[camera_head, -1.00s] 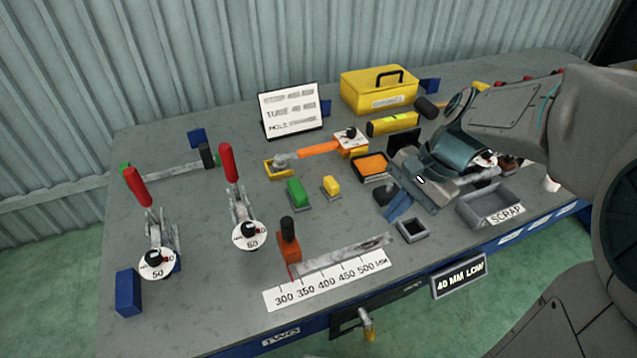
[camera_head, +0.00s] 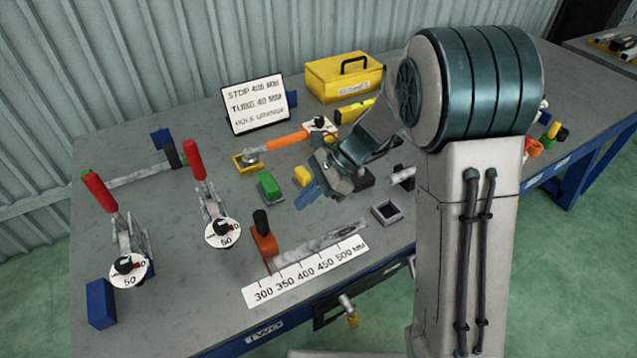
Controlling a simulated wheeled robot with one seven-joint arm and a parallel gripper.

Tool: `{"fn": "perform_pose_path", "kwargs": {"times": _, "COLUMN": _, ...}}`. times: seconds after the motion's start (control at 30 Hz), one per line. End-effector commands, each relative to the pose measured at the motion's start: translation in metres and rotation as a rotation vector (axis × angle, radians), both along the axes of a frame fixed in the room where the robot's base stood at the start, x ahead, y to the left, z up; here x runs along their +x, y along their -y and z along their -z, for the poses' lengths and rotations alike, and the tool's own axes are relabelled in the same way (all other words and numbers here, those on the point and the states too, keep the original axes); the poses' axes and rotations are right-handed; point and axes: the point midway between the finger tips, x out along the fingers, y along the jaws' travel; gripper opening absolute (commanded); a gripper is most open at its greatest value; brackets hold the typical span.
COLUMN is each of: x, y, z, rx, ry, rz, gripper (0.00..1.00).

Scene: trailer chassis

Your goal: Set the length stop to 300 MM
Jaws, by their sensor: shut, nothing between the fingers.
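The length stop is an orange block with a black knob (camera_head: 264,245) on a grey metal rail (camera_head: 325,242). It stands at the left end of the rail, beside the 300 mark of the white scale (camera_head: 305,273), which runs from 300 to 500 MM. Exact alignment with the mark is too small to tell. My gripper (camera_head: 307,195) has blue fingers, shut and empty. It is above the bench, behind and right of the stop, apart from it, near the green and yellow buttons.
Two red-handled clamps (camera_head: 128,230) (camera_head: 210,195) with dials stand at left. A sign (camera_head: 255,105) reading STOP 400 MM stands behind, beside a yellow toolbox (camera_head: 343,78). A green button (camera_head: 270,186) and small square tray (camera_head: 387,211) are near. My arm hides the bench's right part.

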Motion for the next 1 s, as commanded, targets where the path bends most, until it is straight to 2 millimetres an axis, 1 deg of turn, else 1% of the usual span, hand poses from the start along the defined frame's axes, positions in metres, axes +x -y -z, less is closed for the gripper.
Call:
{"fn": "perform_pose_path", "kwargs": {"times": 0.03, "x": -0.004, "y": -0.008, "z": 0.009, "rx": -0.001, "ry": -0.003, "rz": -0.004, "gripper": 0.00}}
{"fn": "perform_pose_path", "kwargs": {"times": 0.1, "x": -0.008, "y": -0.017, "z": 0.018, "rx": -0.001, "ry": -0.003, "rz": -0.004, "gripper": 0.00}}
{"fn": "perform_pose_path", "kwargs": {"times": 0.13, "x": -0.010, "y": -0.021, "z": 0.020, "rx": -0.002, "ry": -0.002, "rz": -0.004, "gripper": 0.00}}
{"fn": "perform_pose_path", "kwargs": {"times": 0.2, "x": -0.014, "y": -0.032, "z": 0.017, "rx": 0.000, "ry": 0.001, "rz": -0.005, "gripper": 0.00}}
{"fn": "perform_pose_path", "kwargs": {"times": 0.3, "x": -0.019, "y": -0.043, "z": 0.017, "rx": 0.000, "ry": 0.001, "rz": -0.004, "gripper": 0.00}}
{"fn": "perform_pose_path", "kwargs": {"times": 0.4, "x": -0.021, "y": -0.049, "z": 0.018, "rx": 0.000, "ry": 0.002, "rz": -0.001, "gripper": 0.00}}
{"fn": "perform_pose_path", "kwargs": {"times": 0.53, "x": -0.022, "y": -0.053, "z": 0.018, "rx": 0.000, "ry": 0.002, "rz": -0.001, "gripper": 0.00}}
{"fn": "perform_pose_path", "kwargs": {"times": 1.0, "x": -0.023, "y": -0.054, "z": 0.018, "rx": 0.001, "ry": 0.002, "rz": 0.016, "gripper": 0.00}}
